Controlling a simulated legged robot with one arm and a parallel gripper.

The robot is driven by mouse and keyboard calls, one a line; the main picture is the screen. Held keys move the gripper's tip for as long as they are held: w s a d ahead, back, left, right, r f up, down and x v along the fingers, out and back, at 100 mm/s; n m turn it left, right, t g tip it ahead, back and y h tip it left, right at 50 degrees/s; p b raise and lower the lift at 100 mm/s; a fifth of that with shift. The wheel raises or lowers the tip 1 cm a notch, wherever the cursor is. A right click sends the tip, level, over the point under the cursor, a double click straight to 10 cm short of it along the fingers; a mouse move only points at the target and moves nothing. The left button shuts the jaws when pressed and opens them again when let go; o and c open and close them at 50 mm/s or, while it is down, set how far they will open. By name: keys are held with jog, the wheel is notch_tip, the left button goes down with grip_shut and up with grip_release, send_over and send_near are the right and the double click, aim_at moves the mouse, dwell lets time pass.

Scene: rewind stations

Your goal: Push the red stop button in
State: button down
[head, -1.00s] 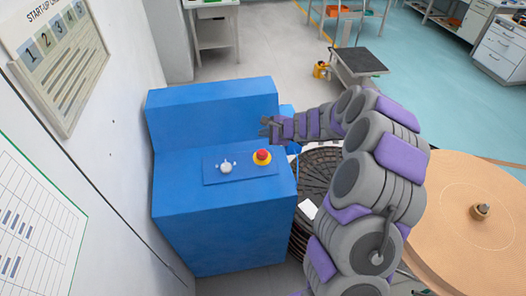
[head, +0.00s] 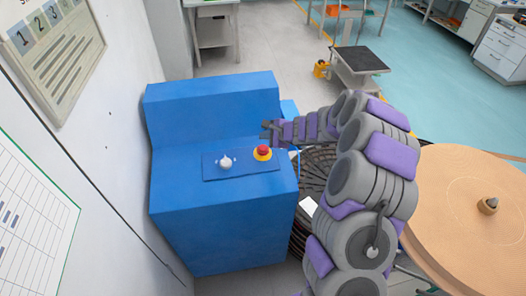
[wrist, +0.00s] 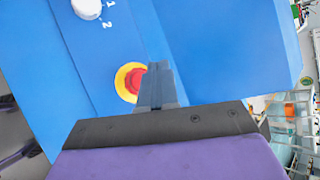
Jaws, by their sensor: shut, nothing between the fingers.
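The red stop button (head: 263,149) sits in a yellow collar on the right part of the blue console's panel (head: 240,171). In the wrist view the red button (wrist: 136,82) is just left of my shut fingers, which cover part of its right side. My gripper (head: 266,129) is shut and empty, beside and beyond the button in the head view. In the wrist view my gripper (wrist: 158,68) points across the blue surface. I cannot tell whether the fingertips touch the button or how far they are from it.
A white knob (head: 225,163) stands on the panel left of the button; it also shows in the wrist view (wrist: 87,8). The blue console (head: 222,235) stands near a wall. A large tan roll (head: 470,200) is at the right. A small black-topped table (head: 360,60) stands behind.

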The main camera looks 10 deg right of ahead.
aim_at(265, 150)
jog(key=shift+w+f+b, duration=0.15)
jog(key=shift+f+b, duration=0.4)
jog(key=shift+f, duration=0.4)
jog(key=shift+w+f+b, duration=0.15)
jog(key=shift+f+b, duration=0.35)
jog(key=shift+f, duration=0.45)
jog(key=shift+f, duration=0.1)
dwell(0.4)
jog(key=shift+f+b, duration=0.3)
jog(key=shift+f+b, duration=0.4)
jog(key=shift+f, duration=0.15)
dwell(0.8)
jog(key=shift+r, duration=0.15)
jog(key=shift+r+p, duration=0.7)
jog(key=shift+r, duration=0.15)
jog(key=shift+r, duration=0.1)
jog(key=r+p, duration=0.1)
jog(key=r, duration=0.1)
jog(key=s+r+p, duration=0.1)
jog(key=r+p, duration=0.1)
jog(key=shift+r, duration=0.35)
